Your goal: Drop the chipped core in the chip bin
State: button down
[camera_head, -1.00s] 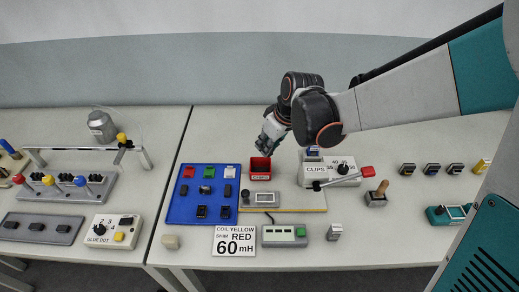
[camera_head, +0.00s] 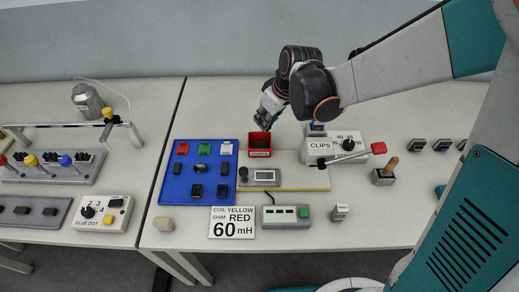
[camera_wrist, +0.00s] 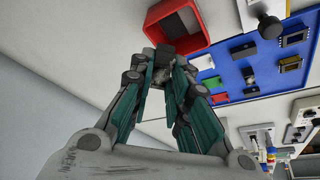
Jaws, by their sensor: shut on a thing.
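The chip bin is a small open red box (camera_head: 259,143) with a white label, behind the grey test fixture on the right table. In the wrist view the red bin (camera_wrist: 206,30) is just past my fingertips. My gripper (camera_head: 263,122) hangs just above the bin's back edge. In the wrist view my gripper (camera_wrist: 163,74) is shut on a small dark grey core (camera_wrist: 165,54) at its fingertips. The core overlaps the bin's rim in that view. I cannot tell whether it touches the rim. Any chip on the core is too small to tell.
A blue tray (camera_head: 178,196) with several small parts lies left of the bin. The CLIPS box (camera_head: 335,146) with its red-tipped lever stands to the right. A sign (camera_head: 232,222) reads coil yellow, shim red, 60 mH. The table behind the bin is clear.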

jog(key=shift+f, duration=0.1)
jog(key=c, duration=1.4)
grip_release()
jog(key=shift+c, duration=0.2)
jog(key=v, duration=1.2)
jog(key=shift+s, duration=0.15)
jog(key=s+d+r+m+t+h, duration=0.1)
jog(key=s+d+m+t+h, duration=0.2)
jog(key=s+d+m, duration=0.5)
jog(key=s+d+t, duration=0.1)
jog(key=s+d, duration=0.4)
jog(key=s, duration=0.3)
jog(key=shift+s+r+m, duration=0.25)
jog(key=shift+s+m, duration=0.05)
jog(key=shift+s, duration=0.05)
